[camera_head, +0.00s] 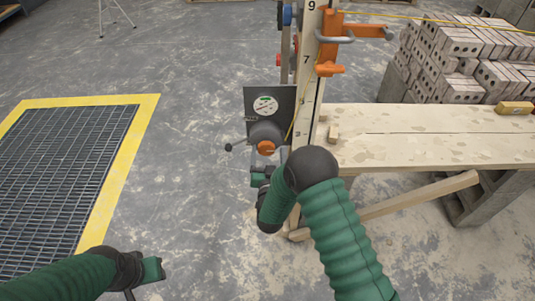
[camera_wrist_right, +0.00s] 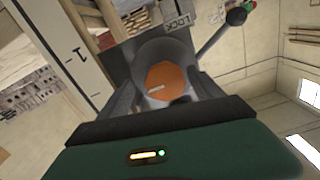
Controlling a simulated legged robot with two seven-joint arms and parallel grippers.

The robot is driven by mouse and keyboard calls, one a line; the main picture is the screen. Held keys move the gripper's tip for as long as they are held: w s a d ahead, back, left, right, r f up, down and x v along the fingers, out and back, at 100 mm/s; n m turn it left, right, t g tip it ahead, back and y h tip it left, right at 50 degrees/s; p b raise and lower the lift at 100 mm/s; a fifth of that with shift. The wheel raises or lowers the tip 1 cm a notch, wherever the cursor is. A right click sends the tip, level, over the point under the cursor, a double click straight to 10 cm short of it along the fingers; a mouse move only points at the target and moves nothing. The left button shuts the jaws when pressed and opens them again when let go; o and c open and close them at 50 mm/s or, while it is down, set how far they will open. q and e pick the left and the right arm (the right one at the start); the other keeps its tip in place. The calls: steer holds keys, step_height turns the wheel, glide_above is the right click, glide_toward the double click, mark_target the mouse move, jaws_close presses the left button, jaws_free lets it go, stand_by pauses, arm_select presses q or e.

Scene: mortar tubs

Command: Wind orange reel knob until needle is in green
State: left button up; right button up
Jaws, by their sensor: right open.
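The orange reel knob (camera_head: 266,148) sits low on a dark grey panel (camera_head: 285,95) on the upright post. In the right wrist view the knob (camera_wrist_right: 172,76) faces me, with a pale mark on it. A round white gauge (camera_head: 265,105) is above the knob; it shows some green, but the needle is too small to read. My right gripper (camera_head: 264,170) is open, just below the knob in the head view, its fingers to either side of the knob in the wrist view. My left gripper (camera_head: 150,272) is low at the left, away from the panel; its fingers are unclear.
A crank lever with a dark ball end (camera_head: 229,148) sticks out left of the knob. An orange clamp (camera_head: 330,45) is on the numbered post. A plank bench (camera_head: 430,135) and stacked bricks (camera_head: 450,55) stand right. A yellow-edged floor grate (camera_head: 65,170) lies left.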

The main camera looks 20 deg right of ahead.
steer(key=shift+w+d, duration=0.1)
steer(key=shift+a+r, duration=0.1)
steer(key=shift+a, duration=0.55)
steer(key=c, duration=0.5)
steer(key=shift+d, duration=0.35)
steer(key=c, duration=0.9)
arm_select(q)
steer(key=shift+a+f, duration=0.1)
steer(key=shift+a, duration=0.2)
arm_select(e)
steer(key=shift+a, duration=0.1)
arm_select(q)
steer(key=shift+f, duration=0.15)
